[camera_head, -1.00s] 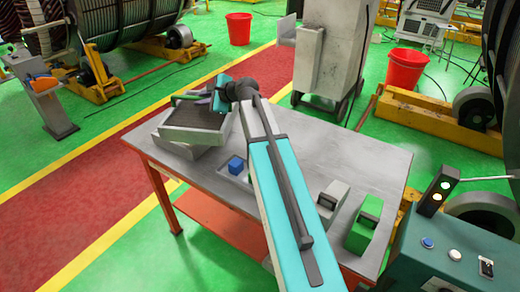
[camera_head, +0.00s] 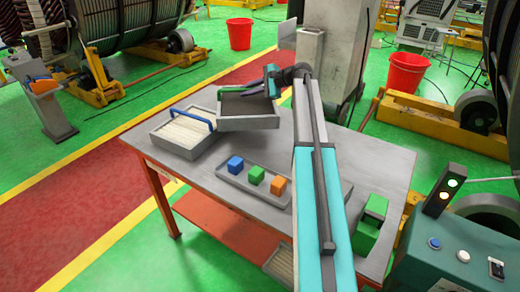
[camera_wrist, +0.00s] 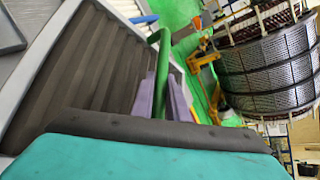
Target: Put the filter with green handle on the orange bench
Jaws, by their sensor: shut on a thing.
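The filter with the green handle (camera_head: 248,110) is a grey-framed tray with dark pleats. In the head view it is held up over the back of the bench, beside the blue-handled filter and partly overlapping it. Its green handle (camera_wrist: 160,75) shows in the wrist view between the purple fingers of my gripper (camera_wrist: 161,100), which is shut on it. My gripper (camera_head: 270,82) is at the filter's far right side in the head view. The orange bench (camera_head: 375,160) has a grey top, orange legs and a lower orange shelf (camera_head: 228,222).
A filter with a blue handle (camera_head: 182,132) and pale pleats sits at the bench's left end. A small tray (camera_head: 228,172) holds blue, green and orange blocks. A green box (camera_head: 368,225) stands at the right. The top's back right is clear.

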